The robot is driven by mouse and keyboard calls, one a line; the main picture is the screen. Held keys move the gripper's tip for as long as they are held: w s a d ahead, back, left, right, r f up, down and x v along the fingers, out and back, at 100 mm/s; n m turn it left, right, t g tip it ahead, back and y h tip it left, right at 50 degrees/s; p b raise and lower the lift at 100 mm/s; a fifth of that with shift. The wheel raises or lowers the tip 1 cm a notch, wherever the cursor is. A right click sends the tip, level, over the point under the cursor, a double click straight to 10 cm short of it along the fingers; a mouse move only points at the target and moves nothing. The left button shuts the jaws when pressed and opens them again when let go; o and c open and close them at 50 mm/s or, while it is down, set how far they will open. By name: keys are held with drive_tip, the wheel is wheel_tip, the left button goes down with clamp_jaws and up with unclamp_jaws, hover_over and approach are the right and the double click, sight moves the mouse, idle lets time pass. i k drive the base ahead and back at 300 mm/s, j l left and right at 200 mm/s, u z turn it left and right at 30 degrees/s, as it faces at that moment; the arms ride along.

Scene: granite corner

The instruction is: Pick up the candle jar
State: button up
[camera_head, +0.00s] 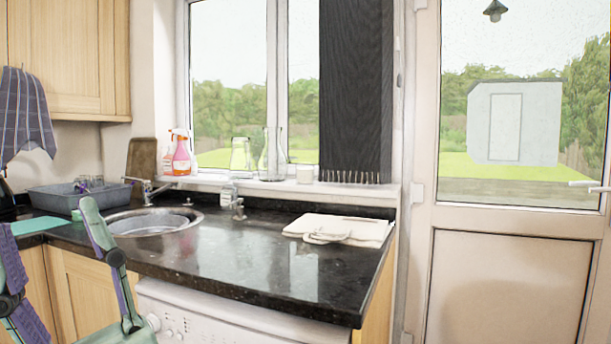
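A small whitish jar (304,173) stands upright on the windowsill, right of a glass carafe; it looks like the candle jar, but it is too small to be certain. My arm's green and purple links show at the lower left, in front of the counter and well away from the jar. My gripper cannot be made out in this view.
The windowsill (340,190) also holds a glass carafe (272,155), an upturned glass (240,155) and spray bottles (181,155). Below are a round sink (155,222), a tap, a soap bottle (228,192) and a pale board (345,228). The granite counter's middle (255,250) is clear.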

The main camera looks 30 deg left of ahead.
sight(304, 171)
drive_tip(key=i+u, duration=0.1)
drive_tip(key=u, duration=0.35)
drive_tip(key=l+u, duration=0.1)
drive_tip(key=u, duration=0.4)
drive_tip(key=i+l+u, duration=0.1)
drive_tip(key=u, duration=0.35)
drive_tip(key=l+u, duration=0.1)
drive_tip(key=u, duration=0.4)
drive_tip(key=l+u, duration=0.4)
drive_tip(key=l, duration=0.15)
drive_tip(key=l+u, duration=0.6)
drive_tip(key=l, duration=0.3)
drive_tip(key=k+l+u, duration=0.1)
drive_tip(key=l, duration=0.3)
drive_tip(key=k+l+u, duration=0.15)
drive_tip(key=l, duration=0.3)
